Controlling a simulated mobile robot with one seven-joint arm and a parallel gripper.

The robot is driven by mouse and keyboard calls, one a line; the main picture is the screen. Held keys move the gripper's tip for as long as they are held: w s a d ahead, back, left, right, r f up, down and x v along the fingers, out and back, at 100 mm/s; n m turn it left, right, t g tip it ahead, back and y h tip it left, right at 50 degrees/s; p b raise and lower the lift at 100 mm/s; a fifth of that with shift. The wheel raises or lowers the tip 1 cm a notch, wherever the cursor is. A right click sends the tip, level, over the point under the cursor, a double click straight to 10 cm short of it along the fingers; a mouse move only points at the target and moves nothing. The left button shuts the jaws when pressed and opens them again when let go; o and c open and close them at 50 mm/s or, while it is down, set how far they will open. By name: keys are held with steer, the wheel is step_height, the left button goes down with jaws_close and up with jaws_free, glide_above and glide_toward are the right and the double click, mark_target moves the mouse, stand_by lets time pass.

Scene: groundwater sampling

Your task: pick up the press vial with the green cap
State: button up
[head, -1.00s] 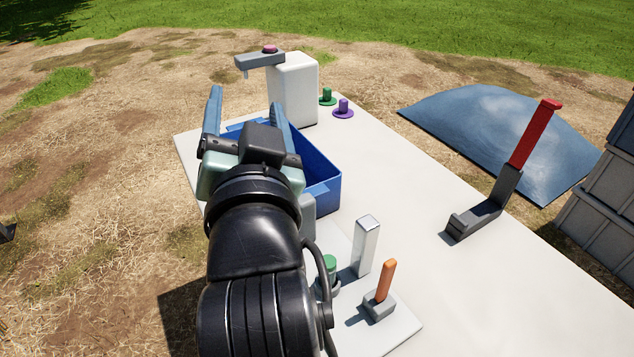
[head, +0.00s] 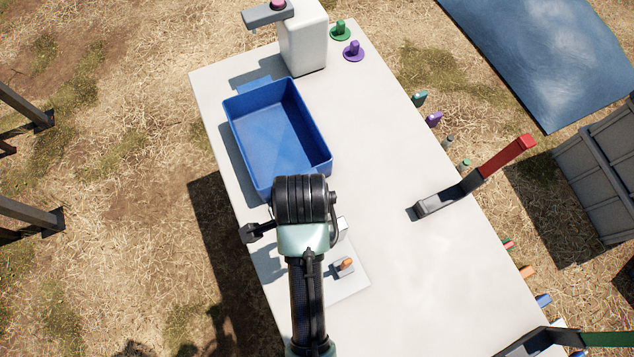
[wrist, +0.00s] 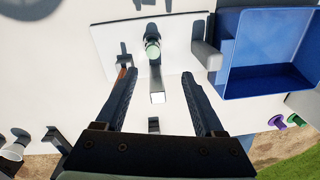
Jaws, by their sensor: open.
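The press vial with the green cap (wrist: 152,48) stands on the white plate (wrist: 108,38) in the wrist view, seen from above. It is ahead of my gripper (wrist: 158,75), a little left of the midline between the fingertips. My gripper is open, with nothing between its fingers. In the head view my arm hides the vial and the fingers; part of the white plate (head: 351,290) shows to the right of the arm.
An orange lever (head: 345,264) is beside my arm. A blue bin (head: 278,125) lies beyond it, and a red-handled lever (head: 505,158) stands right.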

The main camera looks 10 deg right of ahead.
steer(key=shift+m+g, duration=0.3)
steer(key=shift+g, duration=0.1)
steer(key=f, duration=0.3)
steer(key=s+f, duration=0.1)
steer(key=f, duration=0.2)
steer(key=shift+s+f, duration=0.2)
steer(key=shift+f, duration=0.2)
steer(key=shift+w+d+f+p, duration=0.15)
steer(key=shift+w+f, duration=0.1)
steer(key=shift+f, duration=1.2)
steer(key=shift+w+f+p, duration=0.15)
steer(key=shift+w+f, duration=0.05)
steer(key=shift+f, duration=1.25)
jaws_close()
